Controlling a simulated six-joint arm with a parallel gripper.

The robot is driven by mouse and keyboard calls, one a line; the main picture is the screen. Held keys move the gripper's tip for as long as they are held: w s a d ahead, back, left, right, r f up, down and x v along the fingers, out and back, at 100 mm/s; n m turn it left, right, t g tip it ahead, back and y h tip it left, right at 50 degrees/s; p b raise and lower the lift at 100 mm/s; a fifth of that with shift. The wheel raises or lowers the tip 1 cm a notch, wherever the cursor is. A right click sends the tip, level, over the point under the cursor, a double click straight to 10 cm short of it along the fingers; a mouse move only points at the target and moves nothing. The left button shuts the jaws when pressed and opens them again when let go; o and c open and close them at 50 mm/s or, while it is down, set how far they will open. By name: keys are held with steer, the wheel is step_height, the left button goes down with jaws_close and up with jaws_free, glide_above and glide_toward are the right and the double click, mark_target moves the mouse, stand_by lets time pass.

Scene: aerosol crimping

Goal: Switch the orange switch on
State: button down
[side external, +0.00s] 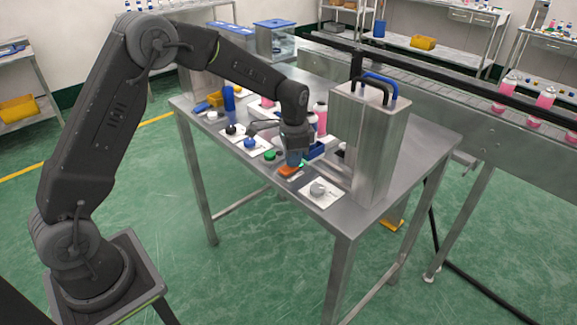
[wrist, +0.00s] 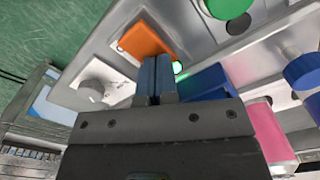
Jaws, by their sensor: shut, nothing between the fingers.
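The orange switch (side external: 288,170) is on the table near its front edge, between the green button and a grey knob. In the wrist view the orange switch (wrist: 146,40) shows as an orange block on a pale plate. My gripper (side external: 293,160) points down right at the switch, its fingertips close above or against it; I cannot tell whether they touch. In the wrist view the two blue-grey fingers (wrist: 156,68) are together with nothing between them, and their tips overlap the switch's near edge. A small green glow (wrist: 178,67) shows beside the fingertips.
A grey knob (side external: 318,188) on a white plate sits to the right. A green button (side external: 270,155), a blue knob (side external: 250,142) and a black knob (side external: 231,129) sit to the left. A tall metal housing (side external: 362,150) stands close on the right. Pink bottles (side external: 320,118) stand behind my gripper.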

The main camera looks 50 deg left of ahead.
steer(key=shift+f, duration=0.1)
steer(key=shift+r, duration=3.55)
steer(key=shift+s+r, duration=0.2)
steer(key=shift+r, duration=0.1)
steer(key=s+d+r+n+t, duration=0.3)
steer(key=s+r, duration=0.8)
steer(key=s, duration=0.3)
steer(key=s+d+f+n+t, duration=0.1)
steer(key=s+n+t, duration=0.1)
steer(key=s, duration=1.2)
steer(key=shift+s+d+n+t, duration=0.2)
steer(key=shift+n+t, duration=0.1)
steer(key=shift+n, duration=0.2)
